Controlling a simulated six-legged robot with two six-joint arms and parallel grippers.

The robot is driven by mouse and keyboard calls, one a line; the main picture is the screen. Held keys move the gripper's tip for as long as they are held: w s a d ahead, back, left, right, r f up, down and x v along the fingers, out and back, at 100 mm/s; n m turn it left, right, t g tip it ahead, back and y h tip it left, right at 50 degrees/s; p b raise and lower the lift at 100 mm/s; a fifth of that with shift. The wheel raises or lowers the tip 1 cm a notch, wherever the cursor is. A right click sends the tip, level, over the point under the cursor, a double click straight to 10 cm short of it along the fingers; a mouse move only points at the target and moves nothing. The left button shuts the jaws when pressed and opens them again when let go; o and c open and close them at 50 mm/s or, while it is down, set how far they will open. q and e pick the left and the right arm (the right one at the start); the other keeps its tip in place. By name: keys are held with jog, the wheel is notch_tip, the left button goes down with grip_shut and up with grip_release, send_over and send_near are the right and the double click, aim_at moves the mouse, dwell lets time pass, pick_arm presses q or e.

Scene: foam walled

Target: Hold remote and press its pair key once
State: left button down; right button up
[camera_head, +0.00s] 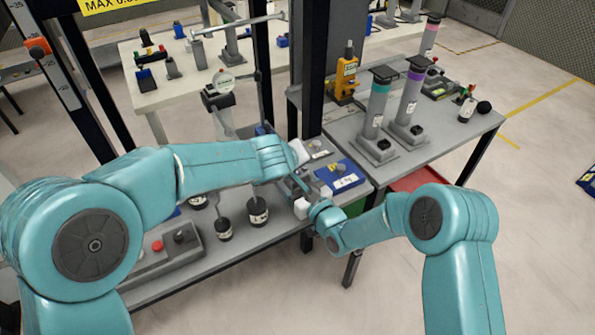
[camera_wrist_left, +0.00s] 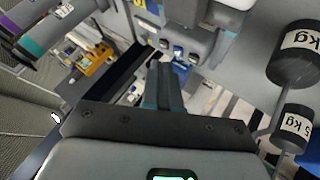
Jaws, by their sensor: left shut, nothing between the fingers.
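I cannot pick out the remote or its pair key for certain in either view. My left gripper (camera_head: 301,178) reaches in from the left over the grey table; its closed fingers also show in the left wrist view (camera_wrist_left: 165,80), with nothing between them. My right gripper (camera_head: 313,201) is just below it, close to the left fingertips. White pads show at its end, but small size and overlap hide its jaws and anything in them.
Dark weights (camera_head: 258,212) and a control box with a red button (camera_head: 158,246) are at the front left. Capped cylinders (camera_head: 378,105) and an orange device (camera_head: 345,77) stand at the back. A dark post (camera_head: 313,70) rises behind the grippers.

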pick_arm(q)
jog(key=shift+f, duration=0.1)
dwell(0.7)
jog(key=shift+f, duration=0.3)
jog(key=shift+f, duration=0.3)
dwell(0.5)
jog(key=shift+r, duration=0.75)
notch_tip(320, 180, up, 5)
dwell(0.5)
dwell(0.5)
